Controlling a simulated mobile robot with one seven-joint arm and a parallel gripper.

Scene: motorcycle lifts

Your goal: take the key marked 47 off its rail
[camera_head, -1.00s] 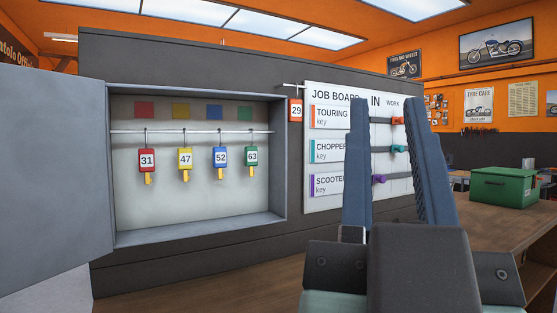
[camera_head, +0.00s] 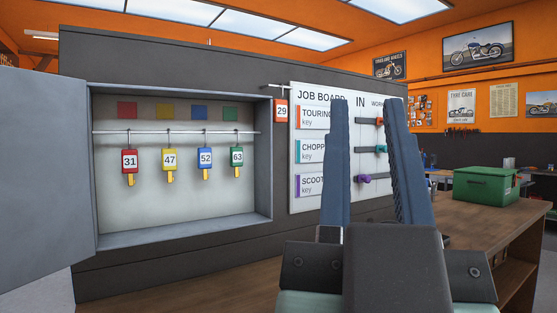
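The key marked 47 (camera_head: 170,160) has a yellow tag and hangs by a hook from the thin metal rail (camera_head: 215,133) inside an open wall cabinet. It is second from the left. The red 31 key (camera_head: 130,161) hangs to its left, and the blue 52 key (camera_head: 205,159) and green 63 key (camera_head: 237,157) to its right. My gripper (camera_head: 366,105) is open and empty, pointing up in front of the job board, well right of the cabinet and apart from the keys.
The grey cabinet door (camera_head: 40,170) stands open at the left. An orange 29 key (camera_head: 281,110) hangs on a peg between the cabinet and the job board (camera_head: 306,207). A green box (camera_head: 485,187) sits on the wooden bench at the right. The space before the keys is clear.

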